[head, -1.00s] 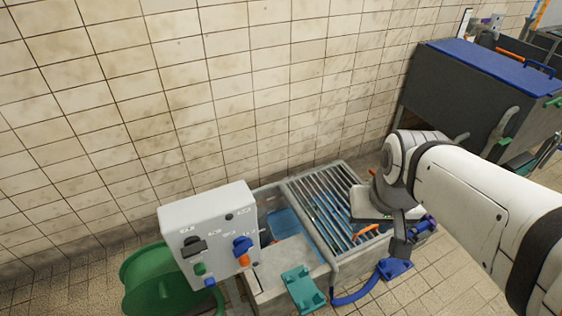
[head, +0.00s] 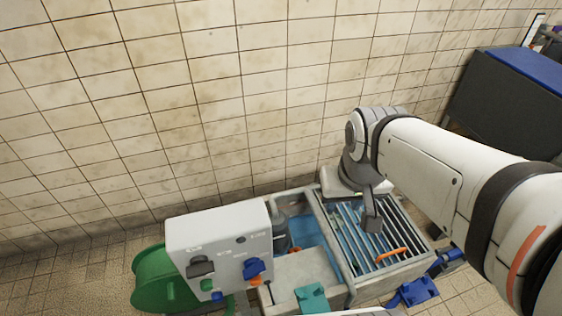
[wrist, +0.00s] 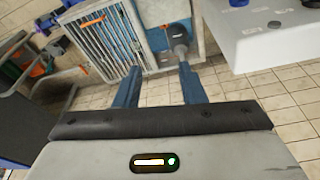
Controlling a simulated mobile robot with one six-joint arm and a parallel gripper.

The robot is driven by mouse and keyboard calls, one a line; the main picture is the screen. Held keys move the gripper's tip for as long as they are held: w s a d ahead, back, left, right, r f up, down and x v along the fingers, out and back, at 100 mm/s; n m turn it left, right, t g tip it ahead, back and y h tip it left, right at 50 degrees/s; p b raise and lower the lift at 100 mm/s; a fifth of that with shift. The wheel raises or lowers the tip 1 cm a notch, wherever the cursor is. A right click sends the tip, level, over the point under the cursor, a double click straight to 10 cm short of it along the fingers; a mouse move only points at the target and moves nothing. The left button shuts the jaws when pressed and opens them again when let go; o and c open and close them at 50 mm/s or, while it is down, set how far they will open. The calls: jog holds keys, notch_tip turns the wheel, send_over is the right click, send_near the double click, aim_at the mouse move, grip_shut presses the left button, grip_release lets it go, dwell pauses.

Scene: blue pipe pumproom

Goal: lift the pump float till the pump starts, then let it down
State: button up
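My gripper (wrist: 160,67) shows two blue fingers spread apart in the wrist view, with nothing between them. In the head view its pale body (head: 340,182) is above the far end of the grating, and its fingers cannot be made out. A dark float-like body with an orange mark (wrist: 167,37) is at the sump opening, beyond the fingertips in the wrist view. A grey upright cylinder (head: 281,233) stands in the opening in the head view. I cannot tell for sure which part is the pump float. The sump (head: 325,262) holds blue water.
A white control box (head: 222,250) with knobs and buttons stands left of the sump; it also shows at the right of the wrist view (wrist: 265,35). A barred grating (head: 375,235) covers the sump's right part. A green reel (head: 153,280) is at left. The tiled wall is close behind.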

jog(key=shift+a, duration=0.2)
jog(key=shift+o, duration=1)
jog(key=w+f+n+g+b, duration=0.1)
jog(key=w+f+n+b, duration=0.1)
jog(key=w+f+b, duration=0.9)
jog(key=w+a+f, duration=0.1)
jog(key=w+f, duration=0.5)
jog(key=w, duration=0.1)
jog(key=n+g+b, duration=0.1)
jog(key=n+b, duration=0.3)
jog(key=b, duration=1.1)
send_over(296, 248)
notch_tip(296, 248, down, 43)
jog(key=shift+n+g, duration=0.3)
jog(key=shift+n, duration=0.2)
notch_tip(296, 248, down, 26)
jog(key=b, duration=0.7)
jog(key=shift+s+f, duration=0.1)
